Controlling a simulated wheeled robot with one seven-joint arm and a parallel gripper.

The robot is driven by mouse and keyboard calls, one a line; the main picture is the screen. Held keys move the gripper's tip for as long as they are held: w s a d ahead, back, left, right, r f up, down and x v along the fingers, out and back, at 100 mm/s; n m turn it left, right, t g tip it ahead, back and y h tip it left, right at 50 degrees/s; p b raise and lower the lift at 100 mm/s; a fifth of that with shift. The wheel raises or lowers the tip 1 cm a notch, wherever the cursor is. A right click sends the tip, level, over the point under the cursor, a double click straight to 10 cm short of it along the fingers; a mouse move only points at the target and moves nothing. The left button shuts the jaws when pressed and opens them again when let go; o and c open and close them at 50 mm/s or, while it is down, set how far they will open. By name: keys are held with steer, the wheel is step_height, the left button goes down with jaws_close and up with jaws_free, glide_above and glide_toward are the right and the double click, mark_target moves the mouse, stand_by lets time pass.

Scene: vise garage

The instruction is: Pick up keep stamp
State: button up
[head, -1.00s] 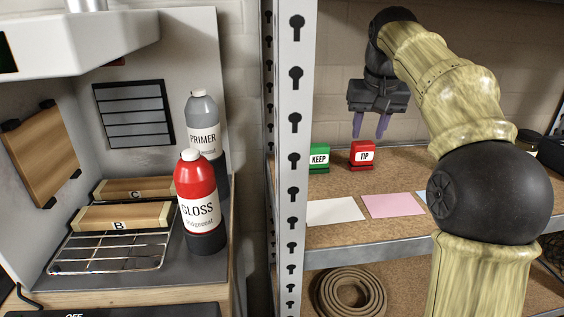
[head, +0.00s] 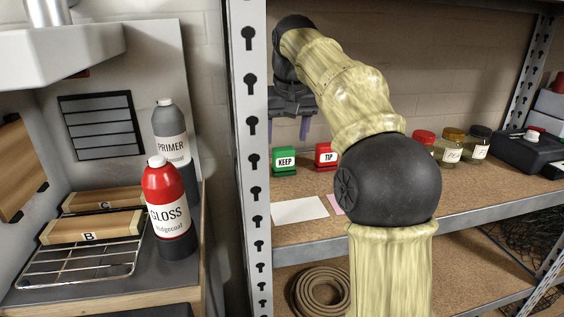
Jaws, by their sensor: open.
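The green keep stamp (head: 284,161), with a white KEEP label, stands on the shelf just right of the metal upright in the head view. The red TIP stamp (head: 326,156) stands close to its right, partly behind my arm. My gripper (head: 290,128) is above the shelf, over the stamps in the picture, with its purple fingers pointing down. It is open and empty. One finger shows clearly. The other is largely hidden behind the upright or too dim to make out. How far the gripper is from the keep stamp in depth is hard to tell.
The slotted metal upright (head: 250,150) stands close left of the keep stamp. A white card (head: 299,211) lies in front, with a pink card (head: 336,204) beside it. Several jars (head: 450,147) and a black case (head: 525,150) stand to the right. A coiled hose (head: 320,292) lies below.

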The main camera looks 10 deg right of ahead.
mark_target(284, 149)
steer(key=shift+o, duration=0.7)
steer(key=shift+f, duration=0.25)
steer(key=shift+b+x, duration=0.6)
steer(key=shift+x, duration=0.3)
steer(key=shift+w, duration=0.1)
steer(key=b+x, duration=0.3)
steer(key=x, duration=0.2)
steer(key=shift+w+f, duration=0.1)
steer(key=shift+f, duration=0.05)
steer(key=c, duration=1.1)
